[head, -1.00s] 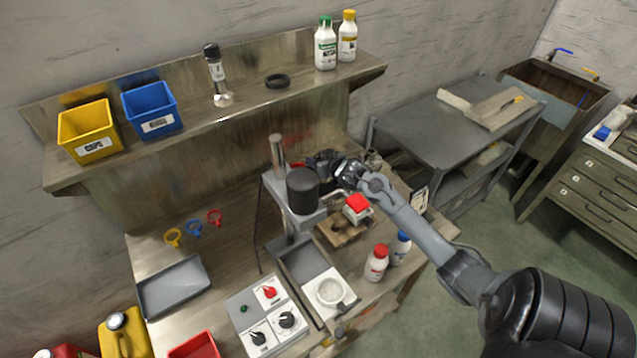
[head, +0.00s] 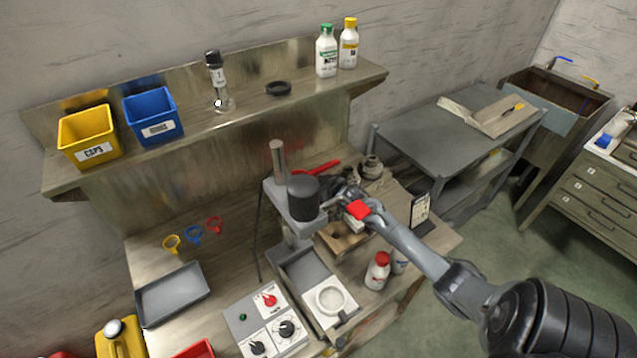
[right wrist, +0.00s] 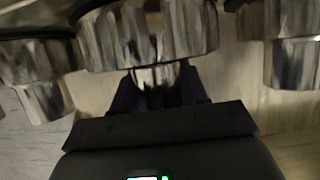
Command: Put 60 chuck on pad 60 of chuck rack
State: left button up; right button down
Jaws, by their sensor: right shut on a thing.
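My right gripper (head: 345,190) is beside the machine with the black cylinder, at the back of the bench. In the right wrist view, its dark fingers (right wrist: 158,92) are shut on a shiny ribbed metal chuck (right wrist: 150,35). Another ribbed chuck stands on the left (right wrist: 28,65) and one on the right (right wrist: 293,45). I cannot read any size marks, so I cannot tell which is 60. In the head view, small grey metal pieces (head: 373,167) stand just behind the gripper. The rack and its pads cannot be made out. My left gripper is not in view.
The machine's black cylinder (head: 303,193) is close left of the gripper. A red handle (head: 318,168) lies behind it. A dark-framed card (head: 420,208) is on the right.

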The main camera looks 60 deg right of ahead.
jog(key=c, duration=0.9)
grip_release()
jog(key=shift+f, duration=0.1)
jog(key=o, duration=0.3)
jog(key=shift+s+a+r, duration=0.1)
jog(key=shift+s+r, duration=0.1)
jog(key=shift+r, duration=0.1)
jog(key=p+v, duration=0.1)
jog(key=v, duration=1)
jog(key=shift+s+r+p, duration=0.15)
jog(key=shift+s+p, duration=0.05)
jog(key=shift+p, duration=0.2)
